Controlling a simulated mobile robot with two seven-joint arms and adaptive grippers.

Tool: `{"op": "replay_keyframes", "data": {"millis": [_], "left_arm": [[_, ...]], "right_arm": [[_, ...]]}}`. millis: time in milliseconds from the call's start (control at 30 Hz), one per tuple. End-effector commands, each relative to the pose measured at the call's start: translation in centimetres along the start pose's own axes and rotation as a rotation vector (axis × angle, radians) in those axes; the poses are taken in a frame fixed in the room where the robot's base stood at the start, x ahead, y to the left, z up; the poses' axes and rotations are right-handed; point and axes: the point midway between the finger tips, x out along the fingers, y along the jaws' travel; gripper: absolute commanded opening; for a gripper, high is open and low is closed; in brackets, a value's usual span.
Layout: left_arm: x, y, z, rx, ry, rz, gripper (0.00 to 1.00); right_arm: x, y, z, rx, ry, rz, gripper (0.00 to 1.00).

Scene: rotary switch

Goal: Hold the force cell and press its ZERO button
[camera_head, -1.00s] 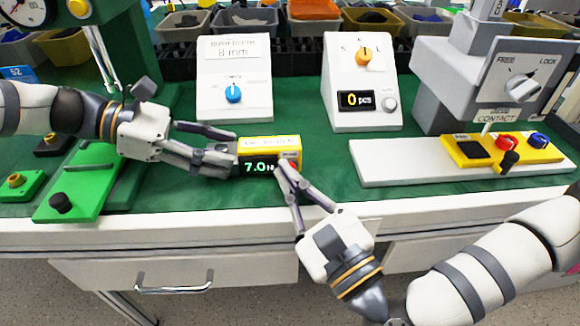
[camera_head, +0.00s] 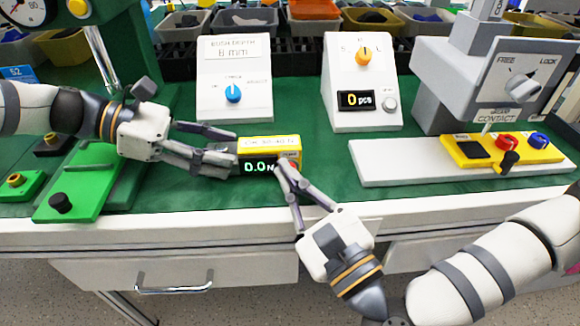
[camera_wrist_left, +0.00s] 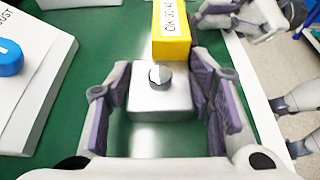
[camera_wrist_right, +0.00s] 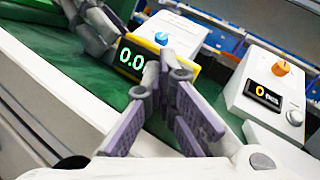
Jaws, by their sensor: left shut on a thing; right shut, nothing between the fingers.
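The force cell (camera_head: 268,144) is a yellow box with a dark front display reading 0.0 N, lying on the green mat near its front edge. It also shows in the left wrist view (camera_wrist_left: 171,40) and right wrist view (camera_wrist_right: 131,58). My left gripper (camera_head: 236,149) is shut on its grey metal end block (camera_wrist_left: 160,98), which carries a small round stud. My right gripper (camera_head: 281,166) is shut and empty, its fingertips at the right end of the display face, by a red button (camera_head: 293,164) partly hidden behind them. I cannot tell whether they touch it.
A white panel with a blue knob (camera_head: 233,93) stands behind the cell. A counter box with an orange knob (camera_head: 363,54) is to its right. A white slab (camera_head: 400,165) and grey LOCK stand fill the right side. Green fixtures (camera_head: 80,185) are at left.

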Motion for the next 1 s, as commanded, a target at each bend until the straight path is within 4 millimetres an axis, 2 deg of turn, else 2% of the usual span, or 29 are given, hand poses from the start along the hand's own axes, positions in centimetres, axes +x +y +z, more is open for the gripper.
{"op": "replay_keyframes", "data": {"millis": [200,500,1000], "left_arm": [[0.0,-0.1,-0.1,0.000,0.001,-0.002,0.19],[0.0,0.0,-0.1,-0.001,0.001,-0.001,0.19],[0.0,0.0,-0.1,-0.001,0.001,-0.001,0.19]], "right_arm": [[-1.0,0.4,0.4,0.001,0.001,0.001,0.00],[-1.2,0.5,0.5,0.001,0.000,0.001,0.00],[-5.2,2.1,2.0,0.001,0.001,0.002,0.00]]}}
